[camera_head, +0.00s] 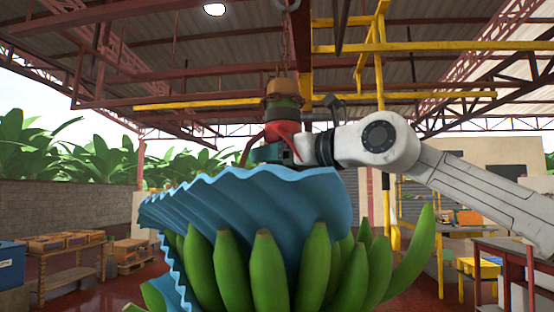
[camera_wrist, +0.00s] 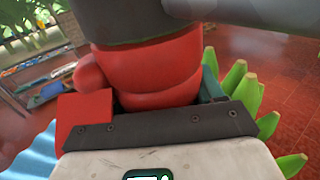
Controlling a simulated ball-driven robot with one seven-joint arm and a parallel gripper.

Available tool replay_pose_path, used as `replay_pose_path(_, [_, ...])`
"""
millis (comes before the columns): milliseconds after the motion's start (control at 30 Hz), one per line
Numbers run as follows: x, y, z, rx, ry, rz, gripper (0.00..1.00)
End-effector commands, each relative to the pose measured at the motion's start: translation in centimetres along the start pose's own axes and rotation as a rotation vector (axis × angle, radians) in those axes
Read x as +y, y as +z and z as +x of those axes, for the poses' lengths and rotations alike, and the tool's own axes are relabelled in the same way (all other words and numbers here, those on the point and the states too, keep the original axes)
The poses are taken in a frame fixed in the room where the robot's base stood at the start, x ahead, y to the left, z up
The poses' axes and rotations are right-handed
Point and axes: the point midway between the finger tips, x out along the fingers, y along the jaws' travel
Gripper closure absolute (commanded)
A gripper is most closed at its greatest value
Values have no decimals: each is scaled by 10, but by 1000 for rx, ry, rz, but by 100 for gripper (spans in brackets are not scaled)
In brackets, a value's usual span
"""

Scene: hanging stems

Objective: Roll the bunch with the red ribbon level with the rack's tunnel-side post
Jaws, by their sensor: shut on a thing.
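The bunch of green bananas (camera_head: 262,270) hangs close in front in the head view, partly under a wavy blue cover (camera_head: 250,205). Its stem carries a red ribbon (camera_head: 283,131) below a brown cap (camera_head: 281,88) on a chain. My gripper (camera_head: 285,150) comes in from the right and is shut on the stem at the ribbon. In the wrist view the red ribbon (camera_wrist: 150,75) fills the space past my gripper, with green banana tips (camera_wrist: 240,85) to the right. I cannot tell which post is the rack's tunnel-side post.
Yellow rails (camera_head: 430,46) run overhead, and a yellow post (camera_head: 383,160) stands behind my arm. Wooden tables with crates (camera_head: 65,240) stand at the left. A red-framed table (camera_head: 510,250) and yellow bins (camera_head: 480,267) are at the right. Red floor shows between.

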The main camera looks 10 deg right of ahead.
Motion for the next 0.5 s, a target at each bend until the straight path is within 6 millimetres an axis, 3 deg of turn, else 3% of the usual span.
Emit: replay_pose_path(500, [34,2,-24,-11,-5,-7,88])
